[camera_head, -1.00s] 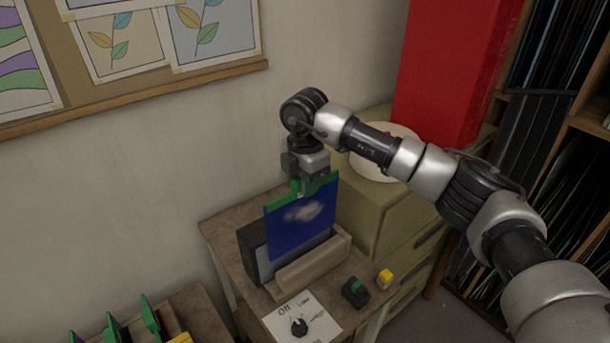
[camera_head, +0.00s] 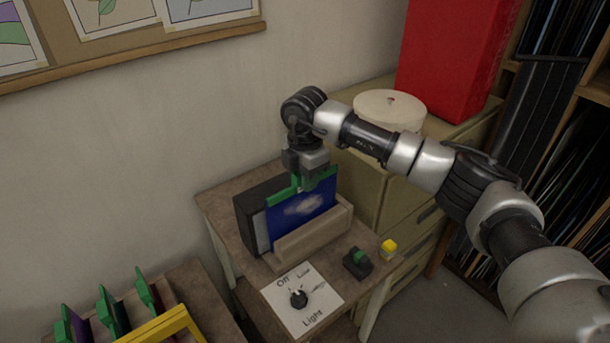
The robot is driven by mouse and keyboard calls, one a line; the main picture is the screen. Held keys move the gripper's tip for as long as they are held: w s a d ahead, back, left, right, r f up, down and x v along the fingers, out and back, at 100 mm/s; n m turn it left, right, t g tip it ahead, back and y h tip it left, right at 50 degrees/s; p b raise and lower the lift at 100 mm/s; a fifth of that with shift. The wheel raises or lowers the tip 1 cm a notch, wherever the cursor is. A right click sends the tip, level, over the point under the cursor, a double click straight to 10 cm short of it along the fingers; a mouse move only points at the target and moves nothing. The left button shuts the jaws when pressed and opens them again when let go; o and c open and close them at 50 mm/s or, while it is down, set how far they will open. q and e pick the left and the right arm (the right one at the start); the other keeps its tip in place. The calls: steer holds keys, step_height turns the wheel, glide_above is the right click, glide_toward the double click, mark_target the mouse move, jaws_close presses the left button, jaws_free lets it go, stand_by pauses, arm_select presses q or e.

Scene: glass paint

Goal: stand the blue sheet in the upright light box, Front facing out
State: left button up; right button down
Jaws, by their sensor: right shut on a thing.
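The blue sheet (camera_head: 300,209) has a green strip along its top edge and a pale cloud-like patch on the face toward me. It stands nearly upright in the light box, between the dark back panel (camera_head: 246,213) and the wooden front ledge (camera_head: 314,232). Its lower part is hidden behind the ledge, so I cannot tell whether it touches the bottom. My right gripper (camera_head: 314,181) is shut on the green top strip. My left gripper is not in view.
A panel with a dial marked Off and Light (camera_head: 299,299) lies in front of the box. A dark block with a green top (camera_head: 358,263) and a yellow-topped item (camera_head: 389,246) stand to its right. Green-edged sheets (camera_head: 110,312) stand at lower left. A red box (camera_head: 455,60) stands behind.

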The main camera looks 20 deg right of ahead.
steer(key=shift+w+a+f+b, duration=0.1)
steer(key=shift+w+f+b, duration=0.1)
steer(key=shift+b, duration=0.15)
stand_by(0.7)
steer(key=c, duration=1.3)
jaws_free()
steer(key=o, duration=0.4)
steer(key=shift+w+a+f, duration=0.1)
steer(key=shift+w+a, duration=0.05)
steer(key=shift+w, duration=0.1)
steer(key=shift+o, duration=1.4)
steer(key=shift+s, duration=0.15)
steer(key=o, duration=0.3)
steer(key=shift+r+p, duration=2.15)
steer(key=shift+r, duration=1.45)
